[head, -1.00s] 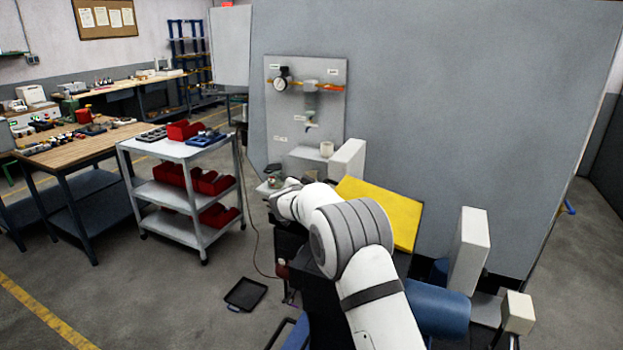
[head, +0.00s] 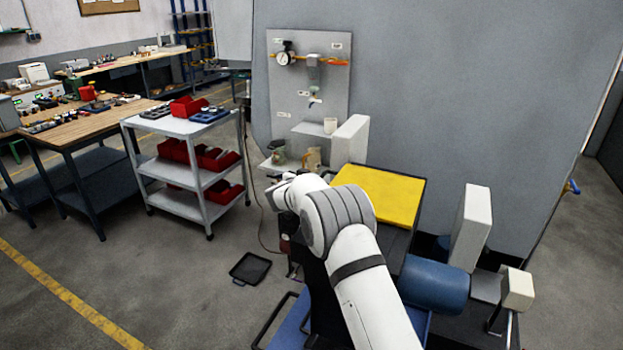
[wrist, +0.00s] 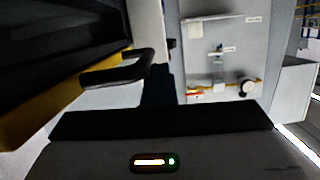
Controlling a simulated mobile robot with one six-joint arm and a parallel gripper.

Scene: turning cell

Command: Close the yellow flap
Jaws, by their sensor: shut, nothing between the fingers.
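The yellow flap (head: 378,193) is a flat panel with a dark border in the head view, just right of my arm. It lies nearly level over a dark box; I cannot tell whether it is fully seated. In the wrist view, which looks upside down, a yellow edge (wrist: 60,104) and a black bar handle (wrist: 118,72) show at the left. My gripper (wrist: 157,72) is shut and empty, with its fingers close to the handle's end. I cannot tell whether they touch. In the head view my arm hides the fingers.
A grey wall panel (head: 339,88) with a gauge stands behind. A pale upright block (head: 350,143) stands behind the flap, another (head: 470,228) to its right. A blue cylinder (head: 434,284) lies at front right. A black tray (head: 250,268) lies on the floor; a trolley (head: 180,128) stands left.

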